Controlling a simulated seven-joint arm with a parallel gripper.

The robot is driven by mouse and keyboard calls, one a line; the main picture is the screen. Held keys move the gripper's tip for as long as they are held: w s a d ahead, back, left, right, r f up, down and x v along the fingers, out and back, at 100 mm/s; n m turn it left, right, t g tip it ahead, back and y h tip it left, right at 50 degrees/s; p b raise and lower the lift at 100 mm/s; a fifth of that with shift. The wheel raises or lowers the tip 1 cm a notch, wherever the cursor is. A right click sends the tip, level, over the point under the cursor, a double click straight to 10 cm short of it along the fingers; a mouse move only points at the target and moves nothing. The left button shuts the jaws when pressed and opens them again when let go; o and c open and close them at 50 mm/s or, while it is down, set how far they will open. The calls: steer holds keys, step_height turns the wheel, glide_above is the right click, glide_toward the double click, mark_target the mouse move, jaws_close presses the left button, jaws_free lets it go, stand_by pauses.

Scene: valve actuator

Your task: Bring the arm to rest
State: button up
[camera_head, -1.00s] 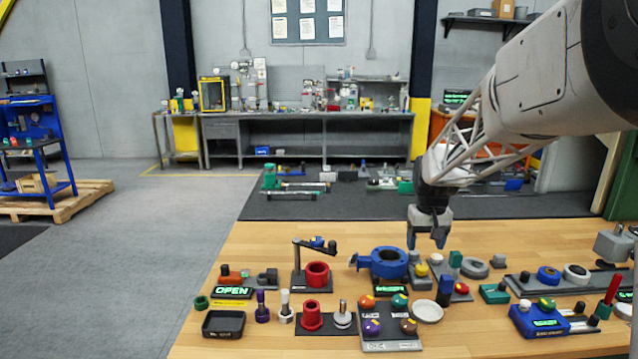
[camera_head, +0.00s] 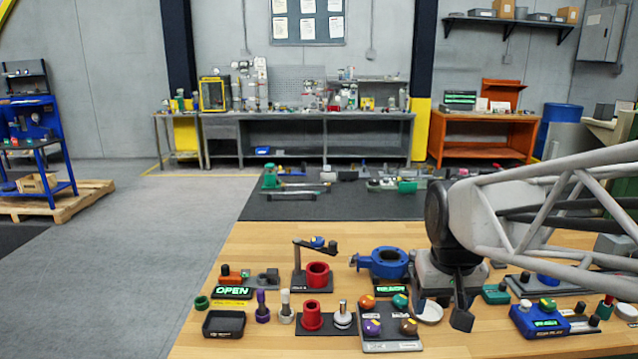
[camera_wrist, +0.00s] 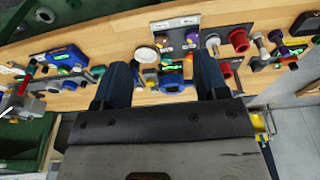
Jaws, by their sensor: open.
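My gripper (camera_head: 462,300) is above the right part of the wooden table (camera_head: 260,240), with my arm reaching in from the right edge of the head view. In the wrist view my gripper (camera_wrist: 165,85) shows two blue fingers spread apart with nothing held between them. The table and its parts lie beyond the fingertips. In the head view the wrist and gripper hide some parts on the table to the right of the blue valve body (camera_head: 387,262).
Left of my gripper stand a red ring (camera_head: 317,274), a knob panel (camera_head: 390,335) and a black tray (camera_head: 223,324). A blue box (camera_head: 538,319) stands to its right. The table's back left is clear.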

steer(key=s+a+f, duration=0.1)
steer(key=s+f, duration=0.2)
steer(key=s, duration=0.9)
steer(key=shift+s+a+t, duration=0.15)
steer(key=shift+a+t, duration=0.15)
